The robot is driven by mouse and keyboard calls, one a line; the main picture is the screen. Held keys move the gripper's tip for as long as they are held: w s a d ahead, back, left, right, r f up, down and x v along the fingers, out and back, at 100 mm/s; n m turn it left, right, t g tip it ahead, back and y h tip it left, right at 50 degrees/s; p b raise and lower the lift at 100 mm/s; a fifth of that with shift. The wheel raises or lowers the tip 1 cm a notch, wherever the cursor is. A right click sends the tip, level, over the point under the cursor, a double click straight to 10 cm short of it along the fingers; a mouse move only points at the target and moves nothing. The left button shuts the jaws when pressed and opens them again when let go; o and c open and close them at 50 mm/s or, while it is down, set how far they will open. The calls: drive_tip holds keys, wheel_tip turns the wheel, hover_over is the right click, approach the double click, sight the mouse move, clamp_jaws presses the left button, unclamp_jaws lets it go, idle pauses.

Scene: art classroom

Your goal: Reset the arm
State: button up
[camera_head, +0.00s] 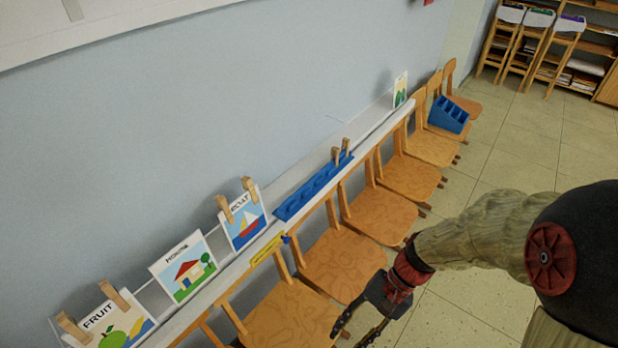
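My arm reaches in from the right edge over the tiled floor. My gripper (357,327) hangs at the lower middle, in front of the row of wooden chairs and pointing down-left. Its dark fingers are spread apart, and I see nothing between them. The gripper is apart from the wall ledge (376,134) and what stands on it.
Picture cards, a fruit card (115,328), a house card (184,268) and a boat card (243,222), lean on the ledge, some with wooden clothespins. A blue rack (312,187) holds two clothespins. Wooden chairs (342,264) line the wall; one bears a blue bin (448,114). Floor (520,150) is clear.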

drive_tip(key=w+d+r+n+t+h, duration=0.1)
drive_tip(key=d+r+n+t+h, duration=0.4)
drive_tip(key=d+r, duration=0.5)
wheel_tip(320, 180, up, 13)
drive_tip(key=n+t+h, duration=0.1)
drive_tip(key=t, duration=0.3)
drive_tip(key=shift+s+a+t, duration=0.15)
drive_tip(key=shift+a+t, duration=0.15)
drive_tip(key=shift+a, duration=0.05)
drive_tip(key=shift+f, duration=0.1)
idle(0.6)
